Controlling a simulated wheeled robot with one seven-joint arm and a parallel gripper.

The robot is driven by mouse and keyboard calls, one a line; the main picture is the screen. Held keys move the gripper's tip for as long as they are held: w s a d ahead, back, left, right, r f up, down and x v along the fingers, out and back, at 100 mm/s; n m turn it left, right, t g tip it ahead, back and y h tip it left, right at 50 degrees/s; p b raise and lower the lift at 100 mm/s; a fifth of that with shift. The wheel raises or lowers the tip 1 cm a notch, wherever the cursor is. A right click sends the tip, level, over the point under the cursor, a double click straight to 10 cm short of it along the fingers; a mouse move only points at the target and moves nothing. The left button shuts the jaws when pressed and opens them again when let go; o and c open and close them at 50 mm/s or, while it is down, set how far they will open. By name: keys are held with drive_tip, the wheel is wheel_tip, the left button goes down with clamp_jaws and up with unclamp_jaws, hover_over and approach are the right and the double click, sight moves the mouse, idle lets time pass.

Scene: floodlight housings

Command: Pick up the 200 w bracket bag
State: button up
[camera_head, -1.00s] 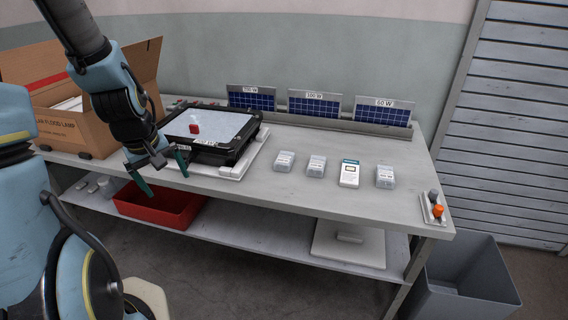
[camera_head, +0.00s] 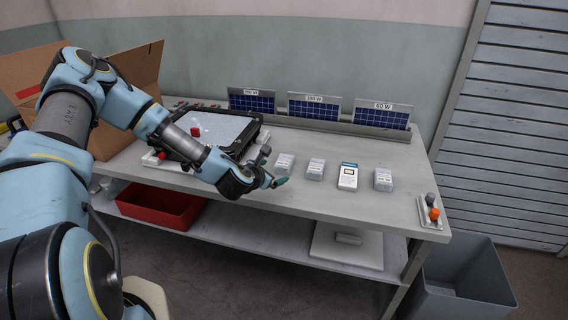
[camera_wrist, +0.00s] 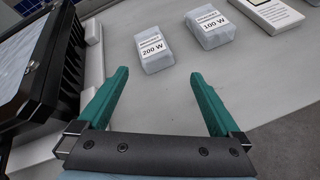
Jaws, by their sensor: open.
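The 200 W bracket bag (camera_wrist: 153,47) is a small clear bag with a white label reading 200 W. In the wrist view it lies on the table ahead of my gripper (camera_wrist: 158,92), a little left of centre and beyond the fingertips. It also shows in the head view (camera_head: 284,163), just right of my gripper (camera_head: 278,176). The green fingers are spread wide apart with nothing between them. The 100 W bag (camera_wrist: 211,28) lies to its right, with a gap between.
A black floodlight housing (camera_wrist: 45,75) on a white support stands close on the left. A white boxed device (camera_head: 348,175) and another bag (camera_head: 383,179) lie further right. Solar panels (camera_head: 314,106) stand along the back. The table front (camera_head: 300,197) is clear.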

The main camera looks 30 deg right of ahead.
sight(284, 160)
drive_tip(key=n, duration=0.1)
drive_tip(key=d+n+t, duration=0.1)
drive_tip(key=shift+w+d+n, duration=0.1)
drive_tip(key=shift+w+n, duration=0.15)
drive_tip(key=shift+n, duration=0.15)
drive_tip(key=n, duration=0.1)
drive_tip(key=n+t, duration=0.1)
drive_tip(key=shift+w+d+n, duration=0.25)
drive_tip(key=shift+w+n, duration=0.15)
drive_tip(key=shift+w+d+n, duration=0.15)
drive_tip(key=shift+w+n, duration=0.05)
drive_tip(key=shift+n, duration=0.1)
drive_tip(key=p+x, duration=0.2)
drive_tip(key=x, duration=0.3)
drive_tip(key=shift+w+d+f+p, duration=0.15)
drive_tip(key=shift+w+d+p, duration=0.2)
drive_tip(key=shift+d+p, duration=0.05)
drive_tip(key=shift+p+x, duration=1.05)
drive_tip(key=shift+x, duration=1.15)
drive_tip(key=c, duration=1.5)
